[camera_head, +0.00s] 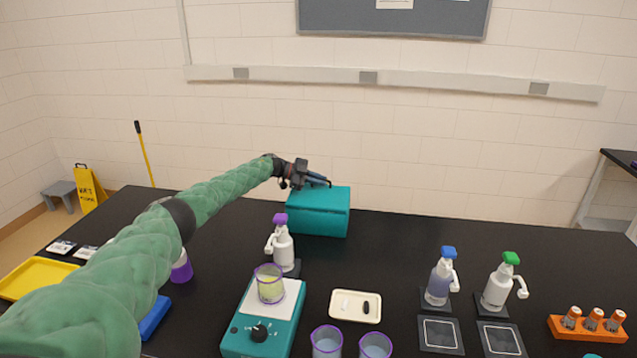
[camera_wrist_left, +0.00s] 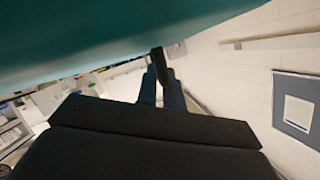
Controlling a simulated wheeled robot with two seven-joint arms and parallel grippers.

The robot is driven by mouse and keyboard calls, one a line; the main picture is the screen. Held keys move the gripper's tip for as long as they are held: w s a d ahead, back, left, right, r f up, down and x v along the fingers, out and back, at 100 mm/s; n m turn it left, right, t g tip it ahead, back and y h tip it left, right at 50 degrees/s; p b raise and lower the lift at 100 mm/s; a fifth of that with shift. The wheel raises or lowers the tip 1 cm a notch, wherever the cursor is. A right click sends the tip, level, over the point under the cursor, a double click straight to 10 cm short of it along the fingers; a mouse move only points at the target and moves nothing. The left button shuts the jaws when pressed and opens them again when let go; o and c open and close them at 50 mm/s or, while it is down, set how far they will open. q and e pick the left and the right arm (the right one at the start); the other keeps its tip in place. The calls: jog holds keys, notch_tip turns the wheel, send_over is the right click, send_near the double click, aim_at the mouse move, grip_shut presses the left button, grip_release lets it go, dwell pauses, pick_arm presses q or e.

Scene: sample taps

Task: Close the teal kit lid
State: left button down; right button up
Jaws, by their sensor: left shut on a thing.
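The teal kit (camera_head: 318,222) is a box at the back middle of the black table. Its teal lid (camera_head: 328,198) lies over the top, seemingly down or nearly down; I cannot tell if a gap is left. My left gripper (camera_head: 322,181) is at the lid's upper back edge. In the left wrist view the fingers (camera_wrist_left: 161,85) are closed together on a dark bar, apparently the lid handle (camera_wrist_left: 160,62). The large teal surface across the top of that view is the kit lid (camera_wrist_left: 90,30). My right gripper is in neither view.
A purple-capped bottle (camera_head: 283,245) stands in front of the kit. A teal hotplate (camera_head: 258,328) with a beaker (camera_head: 270,285) and a white tray (camera_head: 355,306) are nearer. Blue-topped (camera_head: 441,278) and green-topped (camera_head: 499,285) bottles stand right. The table right of the kit is clear.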

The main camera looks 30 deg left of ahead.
pick_arm(q)
jog(key=shift+w+f+n+b, duration=0.2)
jog(key=shift+f+n+b, duration=0.15)
jog(key=shift+f, duration=0.1)
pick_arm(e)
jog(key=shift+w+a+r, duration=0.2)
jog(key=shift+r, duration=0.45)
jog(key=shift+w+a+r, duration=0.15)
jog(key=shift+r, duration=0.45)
pick_arm(q)
jog(key=c, duration=1.5)
grip_release()
jog(key=shift+f, duration=0.15)
jog(key=shift+a, duration=0.2)
jog(key=shift+s+a+r+b, duration=0.2)
jog(key=shift+a+b, duration=0.1)
jog(key=shift+a, duration=0.05)
jog(key=b+v, duration=0.2)
jog(key=v, duration=0.3)
jog(key=shift+a, duration=0.25)
jog(key=shift+s+a+r, duration=0.3)
jog(key=shift+a+r, duration=0.05)
jog(key=shift+a, duration=0.1)
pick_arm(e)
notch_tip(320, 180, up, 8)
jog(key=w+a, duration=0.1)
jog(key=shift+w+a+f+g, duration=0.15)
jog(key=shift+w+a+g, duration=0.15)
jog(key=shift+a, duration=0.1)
